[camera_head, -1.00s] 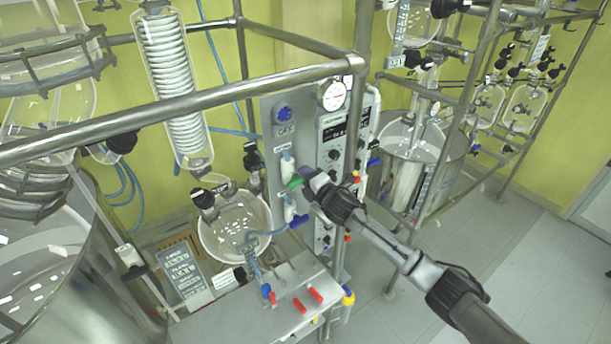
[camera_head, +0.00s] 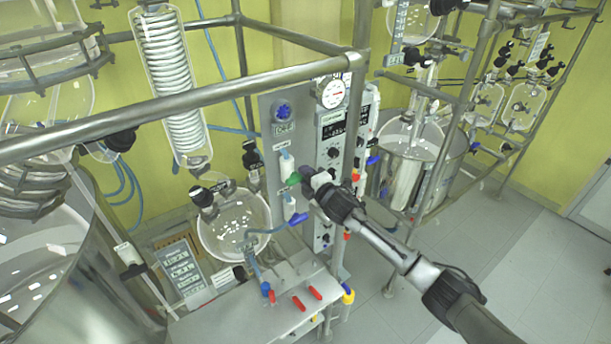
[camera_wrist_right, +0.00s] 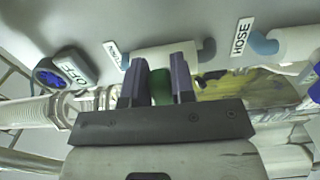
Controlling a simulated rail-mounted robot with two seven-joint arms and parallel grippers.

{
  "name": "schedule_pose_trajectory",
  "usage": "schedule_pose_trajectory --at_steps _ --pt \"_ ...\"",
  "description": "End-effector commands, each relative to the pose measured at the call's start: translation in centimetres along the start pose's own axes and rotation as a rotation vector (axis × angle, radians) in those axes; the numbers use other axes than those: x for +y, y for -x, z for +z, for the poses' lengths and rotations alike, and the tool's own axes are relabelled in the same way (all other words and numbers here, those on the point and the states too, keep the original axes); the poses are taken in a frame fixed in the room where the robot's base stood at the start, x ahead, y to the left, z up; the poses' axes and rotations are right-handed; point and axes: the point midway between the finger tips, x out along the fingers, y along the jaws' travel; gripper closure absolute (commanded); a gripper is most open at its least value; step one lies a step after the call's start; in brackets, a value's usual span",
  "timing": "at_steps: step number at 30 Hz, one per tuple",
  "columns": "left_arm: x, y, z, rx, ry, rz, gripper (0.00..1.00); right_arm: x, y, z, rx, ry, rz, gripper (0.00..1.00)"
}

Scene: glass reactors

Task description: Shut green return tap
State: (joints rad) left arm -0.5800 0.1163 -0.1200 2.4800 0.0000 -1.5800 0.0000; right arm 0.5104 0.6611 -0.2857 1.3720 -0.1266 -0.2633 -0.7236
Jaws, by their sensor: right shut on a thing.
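The green return tap (camera_head: 293,180) sits on the white valve body on the grey panel (camera_head: 268,130), below a small label. My right gripper (camera_head: 306,178) reaches in from the lower right and is shut on the green tap. In the right wrist view the green handle (camera_wrist_right: 160,87) stands between the two purple-grey fingers, with the white valve body (camera_wrist_right: 165,56) behind it. The fingers hide part of the handle. My left gripper is not in view.
A blue-handled tap (camera_head: 298,218) is just below, with a blue hose. A blue OFF knob (camera_head: 284,110) is above. A steel rail (camera_head: 180,104) crosses in front, and a round-bottom flask (camera_head: 235,225) hangs to the left. Red taps (camera_head: 298,302) stand on the lower box.

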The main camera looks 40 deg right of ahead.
Motion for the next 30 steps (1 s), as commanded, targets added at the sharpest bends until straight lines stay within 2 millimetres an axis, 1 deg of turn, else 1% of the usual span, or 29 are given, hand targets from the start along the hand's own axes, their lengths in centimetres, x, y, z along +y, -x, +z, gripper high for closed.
schedule_pose_trajectory --at_steps 1,6,9,16,19,23,26,30 --pt "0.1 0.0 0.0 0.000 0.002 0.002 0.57 0.0 0.0 0.0 0.000 -0.004 0.000 0.75" --pt "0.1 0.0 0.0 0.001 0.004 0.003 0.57 0.0 0.0 0.0 0.000 -0.003 0.000 0.58" --pt "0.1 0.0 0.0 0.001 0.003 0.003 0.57 0.0 0.0 0.0 0.000 -0.002 0.000 0.51" --pt "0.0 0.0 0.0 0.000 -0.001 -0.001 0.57 0.0 0.1 0.0 0.000 -0.001 0.000 0.51" --pt "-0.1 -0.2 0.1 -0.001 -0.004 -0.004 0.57 -0.2 0.5 0.0 0.000 0.000 -0.001 0.51" --pt "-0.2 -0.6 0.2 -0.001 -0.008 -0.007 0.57 -0.3 1.8 0.0 0.001 0.001 -0.001 0.51" --pt "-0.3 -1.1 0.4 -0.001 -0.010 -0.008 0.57 -0.4 3.4 0.0 0.002 0.002 -0.002 0.51" --pt "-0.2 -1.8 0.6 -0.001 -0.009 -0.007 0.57 -0.4 6.0 -0.1 0.003 0.003 -0.001 0.51"
